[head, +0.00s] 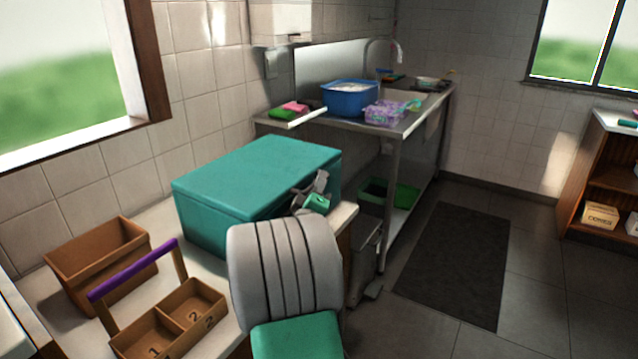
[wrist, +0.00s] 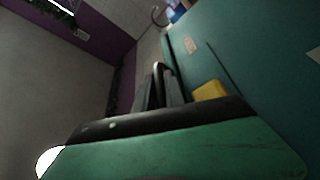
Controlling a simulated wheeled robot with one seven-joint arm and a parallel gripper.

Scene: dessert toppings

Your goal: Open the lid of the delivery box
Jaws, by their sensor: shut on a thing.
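The teal delivery box (head: 215,215) stands on the pale counter, its lid (head: 262,165) lying flat and looking closed. My gripper (head: 321,180) is at the right-hand front side of the box, close under the lid's edge. In the wrist view the fingers (wrist: 163,82) point along the box's teal wall (wrist: 262,50), beside a small yellow part (wrist: 210,91). The gripper is shut on the lid at its edge; the exact contact is mostly hidden by my own wrist.
A brown open box (head: 95,262) and a divided carrier (head: 170,318) with a purple handle stand left on the counter. Behind is a steel sink table (head: 375,125) with a blue tub (head: 349,97). A dark mat (head: 455,260) lies on open floor at right.

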